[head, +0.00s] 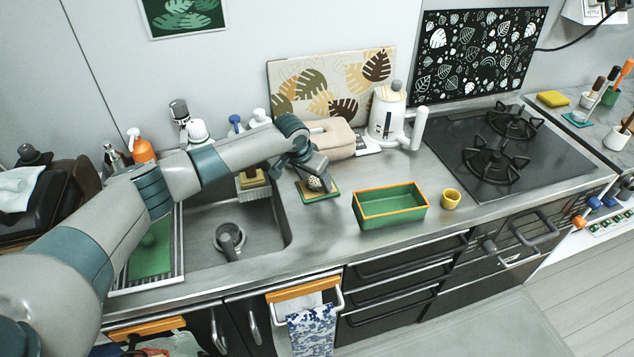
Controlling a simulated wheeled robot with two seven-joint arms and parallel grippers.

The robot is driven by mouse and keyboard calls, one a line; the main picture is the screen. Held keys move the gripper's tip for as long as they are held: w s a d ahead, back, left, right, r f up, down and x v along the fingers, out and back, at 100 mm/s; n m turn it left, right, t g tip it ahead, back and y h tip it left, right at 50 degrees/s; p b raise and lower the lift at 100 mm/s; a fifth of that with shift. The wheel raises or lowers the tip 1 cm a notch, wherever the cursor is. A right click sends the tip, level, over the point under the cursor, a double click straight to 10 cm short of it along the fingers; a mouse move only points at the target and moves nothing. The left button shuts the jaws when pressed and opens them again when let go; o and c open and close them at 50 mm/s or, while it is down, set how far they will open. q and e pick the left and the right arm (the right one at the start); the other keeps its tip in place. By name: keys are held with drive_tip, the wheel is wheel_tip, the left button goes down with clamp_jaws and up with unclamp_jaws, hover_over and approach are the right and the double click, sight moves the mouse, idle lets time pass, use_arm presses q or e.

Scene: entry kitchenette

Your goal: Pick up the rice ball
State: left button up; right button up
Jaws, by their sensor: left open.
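The rice ball (315,183) appears as a small, pale, dark-speckled lump on a small green board with a tan edge (325,197). The board lies on the counter just right of the sink. My left gripper (317,178) reaches in from the left over the sink, with its open jaws pointing down at the rice ball. The gripper partly hides the rice ball, and I cannot tell whether the fingers touch it. My right gripper is not in view.
A green box with an orange rim (390,214) and a yellow cup (451,199) stand right of the board. A white kettle (386,115) and a beige bread-bin-like container (330,139) stand behind. The sink (262,225) is to the left, the stove (505,150) to the right.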

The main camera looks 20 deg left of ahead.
sight(318, 182)
use_arm(q)
drive_tip(key=c, duration=1.3)
drive_tip(key=shift+o, duration=0.2)
drive_tip(key=shift+r, duration=0.15)
drive_tip(key=shift+w+r+b, duration=0.1)
drive_tip(key=shift+r+b, duration=0.3)
drive_tip(key=shift+r, duration=0.1)
drive_tip(key=r, duration=0.1)
drive_tip(key=d+r+b, duration=0.1)
drive_tip(key=r, duration=0.1)
drive_tip(key=shift+r+b, duration=0.1)
drive_tip(key=shift+b, duration=0.2)
drive_tip(key=s+d+r+b, duration=0.1)
drive_tip(key=d+r+b, duration=0.2)
drive_tip(key=d+r, duration=0.3)
drive_tip(key=shift+s+d+r, duration=0.3)
drive_tip(key=shift+s+d, duration=0.05)
drive_tip(key=shift+d, duration=1.95)
